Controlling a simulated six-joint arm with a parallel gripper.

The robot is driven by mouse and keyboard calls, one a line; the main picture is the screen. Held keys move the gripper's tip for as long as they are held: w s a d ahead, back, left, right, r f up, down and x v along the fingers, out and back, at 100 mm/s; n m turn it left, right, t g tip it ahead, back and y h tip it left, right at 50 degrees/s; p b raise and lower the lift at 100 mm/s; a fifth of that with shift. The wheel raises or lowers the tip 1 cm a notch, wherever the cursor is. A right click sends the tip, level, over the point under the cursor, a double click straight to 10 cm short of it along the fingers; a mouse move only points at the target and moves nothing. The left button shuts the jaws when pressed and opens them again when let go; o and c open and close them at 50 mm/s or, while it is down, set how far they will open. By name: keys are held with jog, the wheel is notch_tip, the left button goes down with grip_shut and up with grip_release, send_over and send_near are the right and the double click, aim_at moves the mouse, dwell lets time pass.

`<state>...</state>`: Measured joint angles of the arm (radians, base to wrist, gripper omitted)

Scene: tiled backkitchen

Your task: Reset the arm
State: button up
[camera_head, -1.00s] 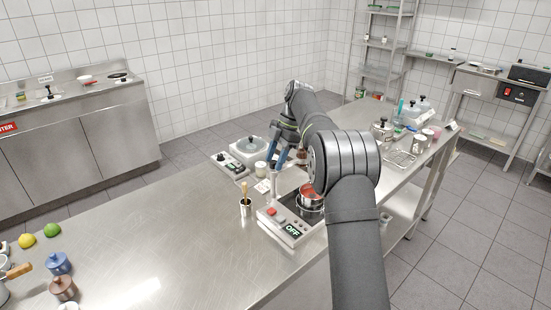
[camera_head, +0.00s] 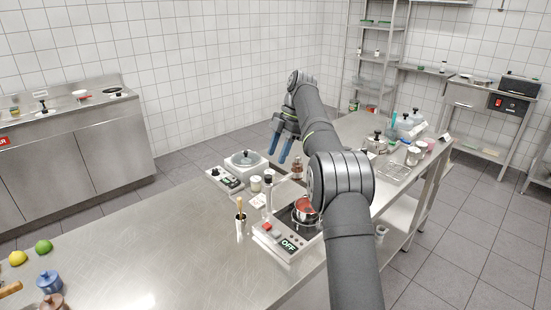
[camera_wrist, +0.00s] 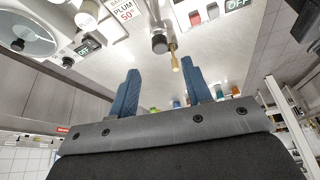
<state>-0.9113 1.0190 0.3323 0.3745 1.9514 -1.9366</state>
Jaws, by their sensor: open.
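My gripper (camera_head: 279,148) is raised above the steel counter (camera_head: 150,245), over the area between the two cookers. Its two blue fingers are apart with nothing between them. In the wrist view the open fingers of my gripper (camera_wrist: 161,98) stand at either side, with the counter beyond. My arm reaches from the lower right of the head view and bends over the counter.
A burner with an OFF display (camera_head: 288,245) holds a red-filled pot (camera_head: 305,208). A lidded cooker (camera_head: 245,162), a jar (camera_head: 256,183) and a cup with a brush (camera_head: 240,224) stand nearby. Lemon (camera_head: 18,258) and lime (camera_head: 44,247) lie left. The counter's middle is clear.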

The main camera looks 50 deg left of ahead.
aim_at(269, 176)
dwell(0.4)
jog(key=x, duration=0.7)
jog(key=shift+s+f, duration=0.15)
jog(key=shift+f, duration=0.05)
dwell(0.4)
